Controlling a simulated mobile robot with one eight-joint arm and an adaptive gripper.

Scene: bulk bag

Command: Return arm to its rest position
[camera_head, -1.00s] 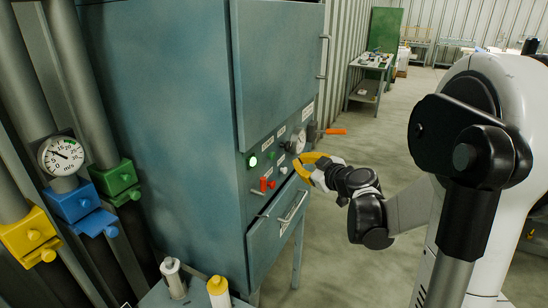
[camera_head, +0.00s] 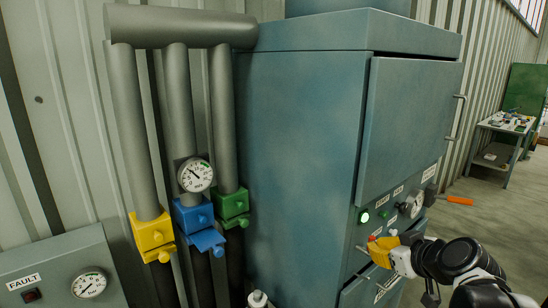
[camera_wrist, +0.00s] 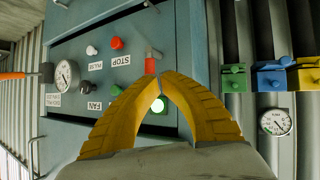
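My gripper (camera_head: 383,252) has yellow fingers and shows at the lower right of the head view, in front of the blue-grey cabinet's (camera_head: 305,160) control panel. In the wrist view the fingertips (camera_wrist: 162,76) come together, with a lit green button (camera_wrist: 159,105) visible through the gap behind them. A red lever (camera_wrist: 150,64) on the panel shows just past the tips. I see nothing held, and I cannot tell whether the tips touch the lever. My dark and white wrist (camera_head: 455,262) reaches in from the lower right.
Pipes with yellow (camera_head: 152,236), blue (camera_head: 193,215) and green (camera_head: 232,204) valve blocks stand left of the cabinet. A FAULT box (camera_head: 62,272) is at lower left. An orange-handled lever (camera_head: 459,200) sticks out right of the panel. Open floor and a workbench (camera_head: 505,126) lie right.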

